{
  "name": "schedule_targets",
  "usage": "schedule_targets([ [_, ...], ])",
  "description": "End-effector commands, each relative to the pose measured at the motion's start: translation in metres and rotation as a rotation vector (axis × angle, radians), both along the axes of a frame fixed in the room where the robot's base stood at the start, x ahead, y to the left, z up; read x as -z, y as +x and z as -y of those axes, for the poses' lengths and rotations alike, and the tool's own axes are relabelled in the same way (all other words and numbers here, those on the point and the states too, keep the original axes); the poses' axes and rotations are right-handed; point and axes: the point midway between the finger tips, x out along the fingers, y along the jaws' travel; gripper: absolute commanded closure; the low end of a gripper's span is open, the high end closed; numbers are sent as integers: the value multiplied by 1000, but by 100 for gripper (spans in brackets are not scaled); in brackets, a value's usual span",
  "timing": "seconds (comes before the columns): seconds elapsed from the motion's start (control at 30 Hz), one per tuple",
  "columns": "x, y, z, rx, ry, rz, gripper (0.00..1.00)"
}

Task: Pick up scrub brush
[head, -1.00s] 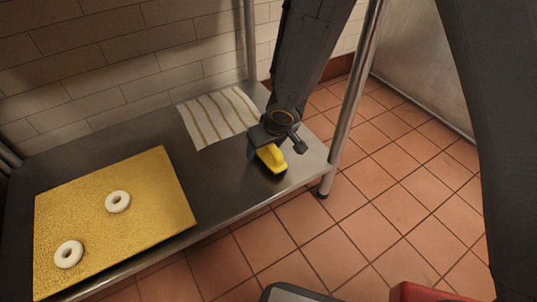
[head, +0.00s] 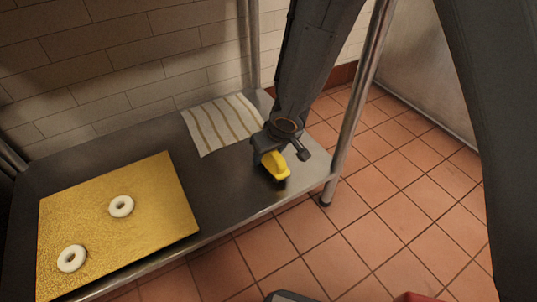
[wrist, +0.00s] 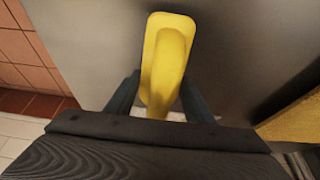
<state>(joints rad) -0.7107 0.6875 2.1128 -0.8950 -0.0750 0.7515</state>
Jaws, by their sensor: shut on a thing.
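The scrub brush (head: 276,164) has a yellow top and a dark underside. It is at the right end of the steel shelf in the head view. My gripper (head: 270,152) is over it and shut on it. In the wrist view the yellow brush (wrist: 166,62) stands lengthwise between the two dark fingers of my gripper (wrist: 160,95), one on each side. I cannot tell whether the brush still touches the shelf.
The steel shelf (head: 222,190) carries a striped cloth (head: 222,122) behind the brush and a gold board (head: 150,215) with two white rings (head: 121,206) at the left. A metal post (head: 358,100) stands right of my gripper. Tiled wall behind.

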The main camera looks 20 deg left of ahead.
Motion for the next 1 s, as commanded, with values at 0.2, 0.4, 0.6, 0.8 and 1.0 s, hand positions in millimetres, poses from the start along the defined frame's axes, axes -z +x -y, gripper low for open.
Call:
schedule_targets([
  [0.2, -15, -1, 0, 0, 0, 0, 77],
  [0.4, -26, -1, 0, 0, 0, 0, 77],
  [0.6, -33, -1, 2, 1, 1, 0, 77],
  [0.8, -28, -17, 21, 3, 2, 0, 77],
  [1.0, -29, -49, 58, 5, 1, -1, 77],
])
